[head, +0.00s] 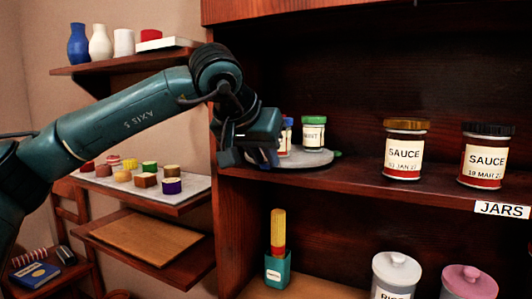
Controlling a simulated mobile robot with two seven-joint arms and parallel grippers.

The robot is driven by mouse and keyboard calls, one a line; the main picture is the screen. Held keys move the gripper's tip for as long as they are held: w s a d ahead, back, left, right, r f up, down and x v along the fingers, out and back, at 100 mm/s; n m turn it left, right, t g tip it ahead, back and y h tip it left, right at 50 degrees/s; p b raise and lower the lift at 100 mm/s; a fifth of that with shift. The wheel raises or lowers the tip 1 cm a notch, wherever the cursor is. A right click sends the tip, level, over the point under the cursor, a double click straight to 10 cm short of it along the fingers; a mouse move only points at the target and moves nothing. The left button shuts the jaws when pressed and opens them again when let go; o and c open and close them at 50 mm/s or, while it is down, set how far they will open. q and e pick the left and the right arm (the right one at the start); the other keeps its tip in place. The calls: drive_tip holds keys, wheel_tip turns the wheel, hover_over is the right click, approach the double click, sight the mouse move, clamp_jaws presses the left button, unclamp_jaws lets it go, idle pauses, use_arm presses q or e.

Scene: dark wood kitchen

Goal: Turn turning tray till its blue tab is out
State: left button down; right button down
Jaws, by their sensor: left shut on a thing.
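The turning tray (305,158) is a grey round disc on the cabinet shelf, at its left end. A small green tab (337,154) sticks out at its right edge. A green-lidded jar (314,135) labelled mint stands on it, with a blue-lidded jar (288,124) partly hidden beside it. My left gripper (252,157) is at the tray's left front edge, shut on the tray's rim or a tab there; the fingers hide the exact contact. I cannot make out a blue tab for certain. My right gripper is out of view.
Two sauce jars (404,155) (486,158) stand to the right on the same shelf, above a JARS label (502,209). The cabinet's upright side panel (225,210) is close to my left gripper. The shelf between tray and sauce jars is clear.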

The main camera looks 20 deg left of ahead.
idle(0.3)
use_arm(q)
drive_tip(key=c, duration=1.3)
unclamp_jaws()
drive_tip(key=v, duration=1.3)
drive_tip(key=shift+s+r, duration=0.1)
